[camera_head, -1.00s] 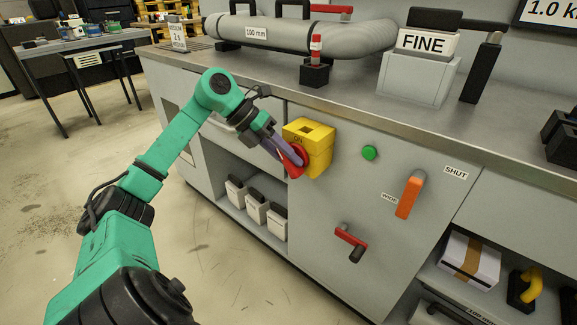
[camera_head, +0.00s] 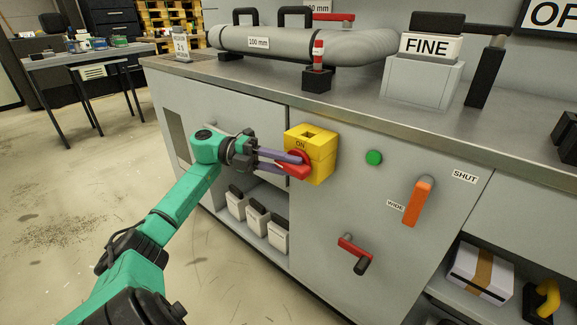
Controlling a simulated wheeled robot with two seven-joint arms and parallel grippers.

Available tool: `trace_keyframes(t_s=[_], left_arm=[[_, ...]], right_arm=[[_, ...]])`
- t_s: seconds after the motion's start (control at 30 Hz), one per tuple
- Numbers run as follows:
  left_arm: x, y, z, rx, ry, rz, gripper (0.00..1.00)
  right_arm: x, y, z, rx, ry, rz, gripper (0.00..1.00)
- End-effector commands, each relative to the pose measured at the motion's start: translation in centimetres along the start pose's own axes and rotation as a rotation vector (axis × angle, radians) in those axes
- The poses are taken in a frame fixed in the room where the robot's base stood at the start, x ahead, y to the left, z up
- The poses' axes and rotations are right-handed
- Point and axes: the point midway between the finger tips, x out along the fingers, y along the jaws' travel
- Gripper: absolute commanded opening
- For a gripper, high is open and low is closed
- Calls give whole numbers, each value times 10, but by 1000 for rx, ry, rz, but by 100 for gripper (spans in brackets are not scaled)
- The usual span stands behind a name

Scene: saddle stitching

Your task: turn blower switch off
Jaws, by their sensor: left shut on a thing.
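The blower switch is a yellow box (camera_head: 322,155) on the grey cabinet front, marked ON, with a red handle (camera_head: 294,170) on its face. My left gripper (camera_head: 298,163) comes in from the left and is shut on the red handle, its purple-grey fingers about level. The handle lies nearly sideways, pointing left with a slight tilt. The fingers hide part of the handle and the lower left of the box face. My right gripper is not in view.
A green button (camera_head: 374,158), an orange lever (camera_head: 417,202) between WIDE and SHUT labels, and a red-handled crank (camera_head: 354,252) sit right of the switch. White containers (camera_head: 257,215) stand on the shelf below. A grey pipe (camera_head: 290,42) lies on the counter above.

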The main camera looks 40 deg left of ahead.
Motion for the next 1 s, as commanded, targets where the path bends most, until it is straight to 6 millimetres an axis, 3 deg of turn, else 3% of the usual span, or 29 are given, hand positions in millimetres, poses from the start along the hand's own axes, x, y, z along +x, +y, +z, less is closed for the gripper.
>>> trace_keyframes(t_s=[0.73,0.77,0.8,1.0], left_arm=[[0,1,0,-38,0,-90,0],[0,1,0,-38,0,-90,42],[0,1,0,-38,0,-90,57],[0,1,0,-37,1,-88,60]], right_arm=[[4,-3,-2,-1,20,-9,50],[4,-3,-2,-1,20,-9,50],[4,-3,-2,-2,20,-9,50],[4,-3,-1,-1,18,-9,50]])
